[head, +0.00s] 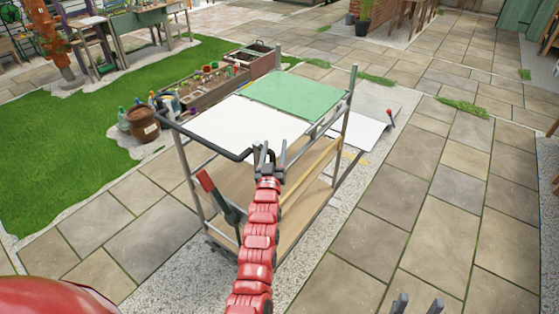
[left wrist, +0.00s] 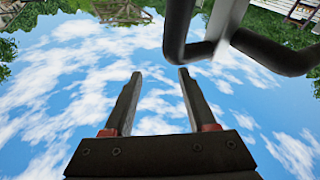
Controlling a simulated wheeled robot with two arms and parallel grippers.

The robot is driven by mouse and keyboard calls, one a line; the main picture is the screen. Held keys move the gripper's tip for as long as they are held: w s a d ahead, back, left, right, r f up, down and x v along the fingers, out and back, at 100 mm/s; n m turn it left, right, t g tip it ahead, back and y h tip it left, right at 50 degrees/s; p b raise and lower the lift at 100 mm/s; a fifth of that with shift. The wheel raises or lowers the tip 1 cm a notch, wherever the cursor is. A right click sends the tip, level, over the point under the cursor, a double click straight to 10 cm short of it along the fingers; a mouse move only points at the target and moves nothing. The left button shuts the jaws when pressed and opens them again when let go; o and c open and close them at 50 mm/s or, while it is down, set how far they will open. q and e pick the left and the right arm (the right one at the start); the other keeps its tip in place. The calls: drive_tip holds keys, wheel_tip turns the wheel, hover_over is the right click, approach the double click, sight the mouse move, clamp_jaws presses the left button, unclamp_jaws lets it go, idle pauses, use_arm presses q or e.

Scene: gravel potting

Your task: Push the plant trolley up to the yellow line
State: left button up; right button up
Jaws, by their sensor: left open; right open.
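My left gripper (head: 268,151) is open beside the handle's near end. In the left wrist view the dark handle (left wrist: 275,52) is above the open, empty fingertips (left wrist: 160,75), not between them. My right gripper (head: 416,302) is open at the bottom edge, away from the trolley.
A red-handled dark thing (head: 215,192) is at the trolley's near side. A brown pot (head: 143,123) and a planter box (head: 210,85) stand behind it by the grass (head: 60,150). A pale flat panel (head: 362,130) lies beyond. Paving (head: 430,190) on the right is clear.

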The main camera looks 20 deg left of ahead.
use_arm(q)
drive_tip(key=w+r+g+h+p, duration=0.2)
drive_tip(key=w+g, duration=0.4)
drive_tip(key=w, duration=0.1)
drive_tip(key=s+r+m+g, duration=0.1)
drive_tip(key=s+r+g, duration=0.3)
drive_tip(key=s+g, duration=0.65)
drive_tip(key=p+x, duration=0.3)
drive_tip(key=x, duration=0.4)
drive_tip(key=p+x, duration=0.3)
drive_tip(key=x, duration=0.4)
drive_tip(key=shift+d, duration=0.2)
drive_tip(key=shift+t+x, duration=0.25)
drive_tip(key=shift+x, duration=0.95)
clamp_jaws()
